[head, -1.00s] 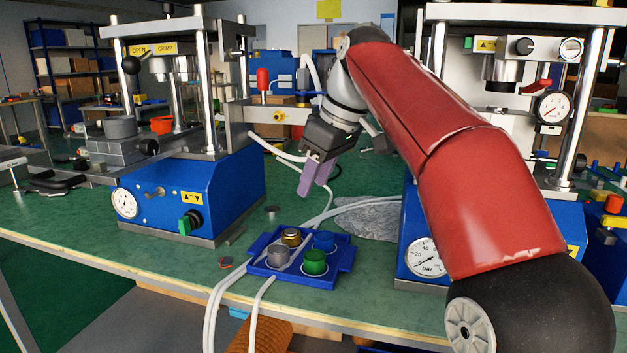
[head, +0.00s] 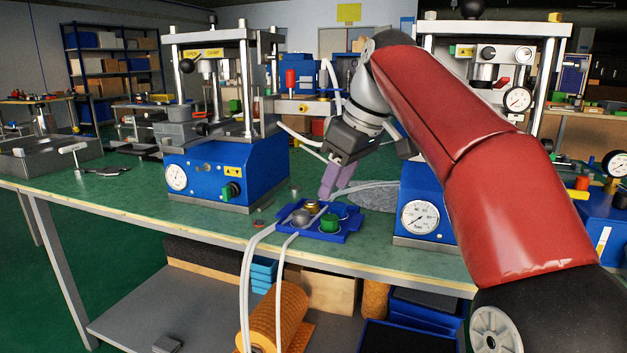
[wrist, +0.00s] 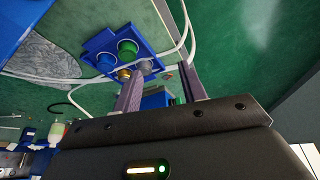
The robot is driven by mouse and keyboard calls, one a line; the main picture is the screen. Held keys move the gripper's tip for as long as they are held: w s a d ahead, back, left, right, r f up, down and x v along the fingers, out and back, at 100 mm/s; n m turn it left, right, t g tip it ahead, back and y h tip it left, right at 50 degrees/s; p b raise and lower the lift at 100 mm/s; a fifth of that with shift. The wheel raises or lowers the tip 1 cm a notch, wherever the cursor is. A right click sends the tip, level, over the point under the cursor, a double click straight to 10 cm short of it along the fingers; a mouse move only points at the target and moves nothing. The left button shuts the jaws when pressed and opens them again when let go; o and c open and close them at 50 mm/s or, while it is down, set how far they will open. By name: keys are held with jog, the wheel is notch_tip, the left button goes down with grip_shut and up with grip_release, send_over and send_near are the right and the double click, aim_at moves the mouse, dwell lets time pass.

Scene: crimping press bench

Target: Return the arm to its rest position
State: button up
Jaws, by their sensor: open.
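My red arm reaches in from the right of the head view, over the green bench. My gripper (head: 337,179) is open and empty, with its purple fingers pointing down just above the back of the blue tray (head: 352,226). In the wrist view the two fingers (wrist: 162,92) stand apart with nothing between them, and the tray (wrist: 97,42) lies beyond them. I cannot tell from the head view how much gap there is between fingertips and tray.
The tray holds a green knob (head: 329,223), a brass one (head: 312,207) and others. A blue press (head: 225,172) stands left, another with a gauge (head: 420,217) right. White hoses (head: 262,262) cross the bench's front edge.

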jog(key=s+d+f+m+t+h, duration=0.1)
jog(key=s+d+f+m, duration=0.4)
jog(key=s+f, duration=0.7)
jog(key=s+d+f+m+t+h, duration=0.2)
jog(key=s+d+f+m, duration=0.4)
jog(key=s+f, duration=0.5)
jog(key=shift+s+d+f+h, duration=0.15)
jog(key=shift+s+f+h, duration=0.2)
jog(key=shift+s, duration=0.45)
